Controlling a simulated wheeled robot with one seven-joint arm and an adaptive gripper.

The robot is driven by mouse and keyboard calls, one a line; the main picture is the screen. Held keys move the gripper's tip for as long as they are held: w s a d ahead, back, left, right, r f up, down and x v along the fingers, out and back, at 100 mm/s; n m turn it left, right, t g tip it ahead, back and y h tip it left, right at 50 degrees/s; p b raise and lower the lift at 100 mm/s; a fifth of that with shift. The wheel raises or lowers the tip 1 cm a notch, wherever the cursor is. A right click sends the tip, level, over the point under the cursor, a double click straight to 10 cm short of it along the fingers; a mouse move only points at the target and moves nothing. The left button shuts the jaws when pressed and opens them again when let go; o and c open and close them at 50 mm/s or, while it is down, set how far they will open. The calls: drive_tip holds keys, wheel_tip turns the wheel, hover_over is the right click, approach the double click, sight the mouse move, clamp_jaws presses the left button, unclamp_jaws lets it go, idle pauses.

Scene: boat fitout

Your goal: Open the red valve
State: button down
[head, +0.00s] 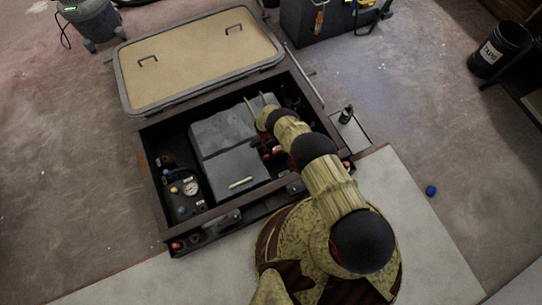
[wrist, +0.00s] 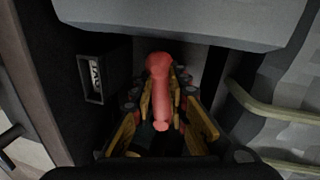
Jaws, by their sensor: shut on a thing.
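The red valve (wrist: 160,88) shows in the wrist view as a long red handle with a rounded far end, pointing away from me. My gripper (wrist: 163,98) has its yellowish fingers on both sides of the handle and is shut on it. The valve's body below the handle is dark and hard to make out. In the head view my arm reaches down into the open hatch box, at the right of the grey casing (head: 225,140). There the arm hides the gripped handle, and small red parts (head: 277,151) show beside the arm.
The hatch lid (head: 200,60) stands open behind the box. A gauge (head: 190,188) and coloured fittings sit at the box's left. In the wrist view, a labelled plate (wrist: 95,78) is left of the valve, and a pale curved bar (wrist: 265,112) and grey casing crowd the right.

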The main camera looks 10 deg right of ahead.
drive_tip(key=shift+w+a+m, duration=0.15)
drive_tip(key=shift+w+m, duration=0.35)
drive_tip(key=shift+m, duration=0.2)
drive_tip(key=c, duration=1.8)
unclamp_jaws()
drive_tip(key=shift+o, duration=0.3)
wheel_tip(320, 180, up, 12)
drive_tip(key=w, duration=0.2)
drive_tip(key=shift+w+a+f, duration=0.15)
drive_tip(key=shift+a, duration=0.2)
